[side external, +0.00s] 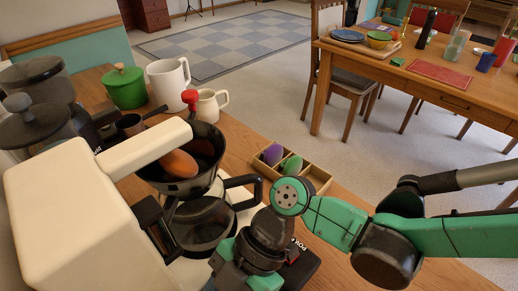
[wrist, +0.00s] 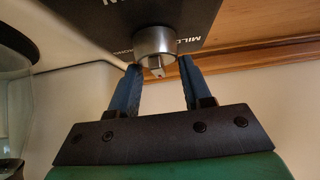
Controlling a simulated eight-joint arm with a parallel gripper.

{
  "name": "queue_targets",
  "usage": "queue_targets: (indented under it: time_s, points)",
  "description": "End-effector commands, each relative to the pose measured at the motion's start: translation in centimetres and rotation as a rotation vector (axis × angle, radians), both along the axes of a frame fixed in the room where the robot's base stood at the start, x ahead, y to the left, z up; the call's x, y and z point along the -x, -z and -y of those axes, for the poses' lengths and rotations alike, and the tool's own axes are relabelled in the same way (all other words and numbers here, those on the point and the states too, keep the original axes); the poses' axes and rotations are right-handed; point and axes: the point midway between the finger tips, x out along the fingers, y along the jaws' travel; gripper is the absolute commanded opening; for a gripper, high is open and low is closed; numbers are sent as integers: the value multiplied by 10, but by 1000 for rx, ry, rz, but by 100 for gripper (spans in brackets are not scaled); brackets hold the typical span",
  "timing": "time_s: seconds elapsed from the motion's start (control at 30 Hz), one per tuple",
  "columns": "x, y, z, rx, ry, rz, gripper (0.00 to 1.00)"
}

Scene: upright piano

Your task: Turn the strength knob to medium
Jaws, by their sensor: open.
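The strength knob (wrist: 155,45) is a short silver cylinder on a black panel (wrist: 95,12) in the wrist view. Part of a white label beside it reads "MIL". A pale pointer mark shows at the knob's lower edge. My gripper (wrist: 159,66) is open, with one blue finger on each side of the knob. The fingertips are close to it; I cannot tell whether they touch. In the side external view, my gripper (side external: 238,268) is low in front of the cream coffee machine (side external: 85,215), and the knob is hidden behind my arm.
A glass carafe (side external: 203,225) sits in the machine beside my gripper, under a black basket (side external: 195,178). A wooden tray (side external: 316,178) with purple and green items lies behind. A green pot (side external: 125,88) and white jugs (side external: 168,82) stand farther back.

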Motion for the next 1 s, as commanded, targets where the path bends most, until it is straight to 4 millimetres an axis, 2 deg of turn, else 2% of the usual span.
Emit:
queue_targets:
  time_s: [0.3, 0.67, 0.77, 0.87, 1.0]
  points:
    - [-22, -30, 22, 2, 3, 0, 43]
    - [-24, -33, 25, 4, 6, 1, 43]
    - [-33, -39, 32, 27, 71, 4, 43]
    - [-54, -51, 53, 89, 236, 7, 43]
    - [-91, -73, 106, 202, 603, 7, 43]
